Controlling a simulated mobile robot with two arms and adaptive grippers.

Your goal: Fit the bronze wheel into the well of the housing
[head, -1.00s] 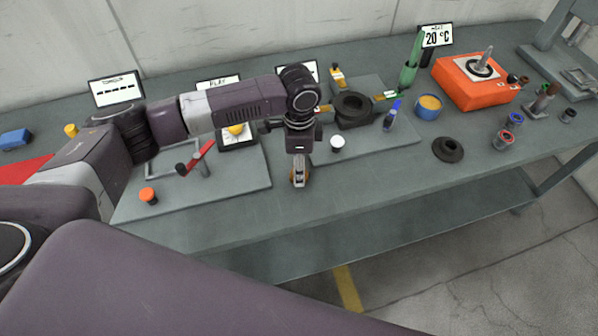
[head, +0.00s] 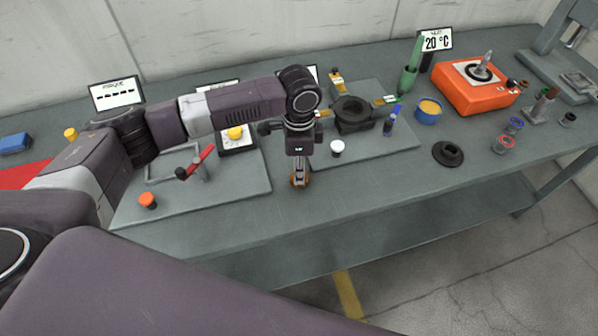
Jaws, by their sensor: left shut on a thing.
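My left gripper (head: 300,178) points straight down at the front of the table. It is shut on the bronze wheel (head: 299,183), a small brown-orange piece showing at the fingertips and largely hidden by them. I cannot tell whether the wheel touches the table. The dark housing (head: 353,122) with its round well stands behind and to the right of the gripper, on a grey plate. The well looks empty from here. My right gripper is not in view.
A white knob (head: 337,148) stands between gripper and housing. A black flanged ring (head: 447,153), a blue-rimmed pot (head: 428,110) and an orange box (head: 474,88) are to the right. A red-handled lever (head: 200,159) and an orange knob (head: 148,200) are left. The table front is clear.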

